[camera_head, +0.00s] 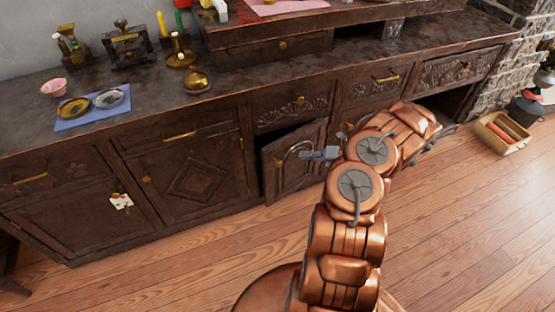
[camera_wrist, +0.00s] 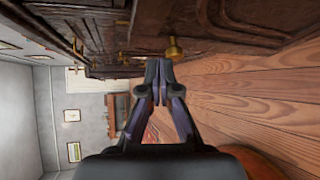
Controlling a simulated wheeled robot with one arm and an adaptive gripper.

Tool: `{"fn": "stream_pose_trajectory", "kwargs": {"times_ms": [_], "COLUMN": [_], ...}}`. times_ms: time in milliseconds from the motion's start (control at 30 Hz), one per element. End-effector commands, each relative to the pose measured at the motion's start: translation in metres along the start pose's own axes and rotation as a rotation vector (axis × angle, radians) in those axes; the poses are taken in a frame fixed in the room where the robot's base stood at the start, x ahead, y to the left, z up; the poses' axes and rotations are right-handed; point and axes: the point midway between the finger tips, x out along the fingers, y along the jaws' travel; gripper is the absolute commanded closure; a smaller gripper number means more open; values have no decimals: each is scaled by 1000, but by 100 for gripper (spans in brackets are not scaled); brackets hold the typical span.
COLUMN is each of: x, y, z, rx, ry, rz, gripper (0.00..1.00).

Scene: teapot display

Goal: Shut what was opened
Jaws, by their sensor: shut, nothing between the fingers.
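The dark carved wooden cabinet (camera_head: 190,180) runs along the wall. One of its lower doors (camera_head: 283,170) stands ajar, swung out from the front, with a dark gap at its left edge. Farther right, under a carved drawer, a dark opening (camera_head: 458,102) shows; my arm hides part of that area. In the wrist view my gripper (camera_wrist: 158,84) is shut and empty, its fingertips together. A brass knob (camera_wrist: 173,49) on dark wood shows just beyond the fingertips; I cannot tell whether they touch.
A tan bin (camera_head: 505,133) stands on the floor at right, beside a dark pot (camera_head: 526,110). The wooden floor (camera_head: 170,260) before the cabinet's left part is clear.

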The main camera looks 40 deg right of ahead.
Motion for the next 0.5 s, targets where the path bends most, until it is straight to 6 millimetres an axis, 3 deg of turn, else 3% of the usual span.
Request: {"fn": "stream_pose_trajectory", "kwargs": {"times_ms": [67,300,500], "x": [-7,-26,-28], "y": [-10,-3,3], "z": [-10,-28,-32], "rx": [57,181,208], "ry": [26,109,134], "rz": [71,241,281], "gripper": [100,100,100]}}
